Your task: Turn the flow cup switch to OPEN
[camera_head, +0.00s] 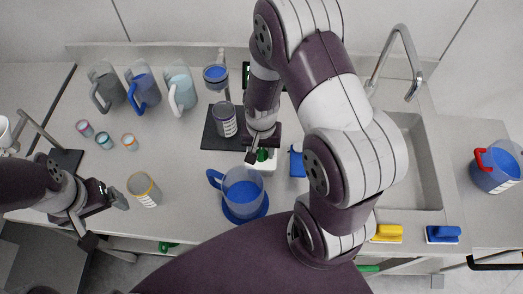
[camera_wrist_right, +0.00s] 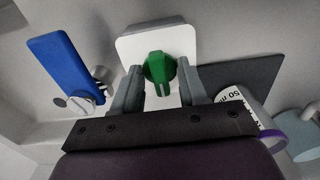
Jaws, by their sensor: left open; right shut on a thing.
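The flow cup switch has a green knob (camera_wrist_right: 158,67) on a white plate (camera_wrist_right: 133,47). In the head view the knob (camera_head: 262,155) shows just beside my right fingertips. My right gripper (camera_wrist_right: 160,82) is shut on the green knob, one finger on each side of it. No label for OPEN is readable. My left gripper (camera_head: 110,213) is open and empty, left of a yellow-rimmed can (camera_head: 144,189).
A blue pitcher (camera_head: 242,192) stands in front of the switch. A blue block (camera_head: 297,162) lies right of the switch. Several jugs (camera_head: 144,88) stand at the back left, with small cups (camera_head: 104,140) before them. A sink (camera_head: 425,165) is at right. My right arm hides the counter's middle.

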